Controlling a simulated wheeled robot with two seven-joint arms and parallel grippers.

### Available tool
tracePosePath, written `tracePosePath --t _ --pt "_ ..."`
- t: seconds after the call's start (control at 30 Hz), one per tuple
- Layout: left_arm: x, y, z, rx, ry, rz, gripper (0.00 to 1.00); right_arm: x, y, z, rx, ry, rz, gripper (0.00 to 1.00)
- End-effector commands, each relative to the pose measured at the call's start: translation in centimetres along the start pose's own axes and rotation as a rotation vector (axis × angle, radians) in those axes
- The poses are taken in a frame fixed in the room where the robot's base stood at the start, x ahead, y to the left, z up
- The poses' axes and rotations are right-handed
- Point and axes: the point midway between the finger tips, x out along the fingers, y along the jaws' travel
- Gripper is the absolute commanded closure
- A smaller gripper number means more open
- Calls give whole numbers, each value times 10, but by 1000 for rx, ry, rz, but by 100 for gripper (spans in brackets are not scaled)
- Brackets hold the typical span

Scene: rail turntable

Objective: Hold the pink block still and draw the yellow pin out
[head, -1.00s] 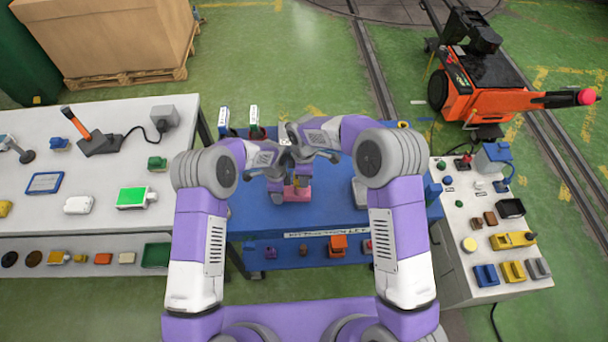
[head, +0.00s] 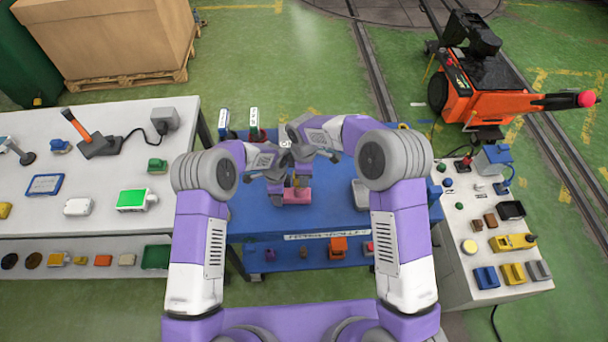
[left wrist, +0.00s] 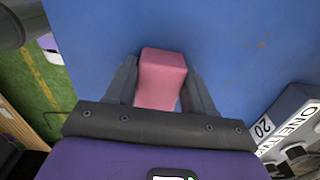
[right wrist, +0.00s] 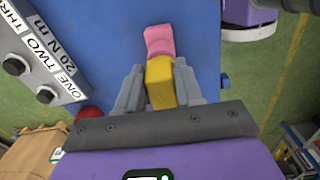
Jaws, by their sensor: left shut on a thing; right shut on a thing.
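The pink block (head: 297,196) sits over the blue table top (head: 330,222), in front of my two wrists in the head view. My left gripper (left wrist: 162,88) is shut on the pink block, with a finger on each side of it. My right gripper (right wrist: 160,90) is shut on the yellow pin (right wrist: 160,84). In the right wrist view the pink block (right wrist: 159,41) lies just beyond the pin's far end; I cannot tell whether any of the pin is still inside it. In the head view the grippers largely hide the pin.
A grey box with number labels (right wrist: 38,62) stands on the blue table near my right gripper. A white bench (head: 100,205) is on the left. A white control stand (head: 455,225) is on the right. Bare blue table lies around the block.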

Motion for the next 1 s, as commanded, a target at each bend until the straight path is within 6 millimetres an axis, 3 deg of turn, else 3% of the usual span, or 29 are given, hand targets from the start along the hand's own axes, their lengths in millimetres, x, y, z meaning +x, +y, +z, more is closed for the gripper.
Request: tracePosePath --t 1.0 --pt "0 0 1 0 -1 0 100 -47 0 -1 -1 1 2 100"
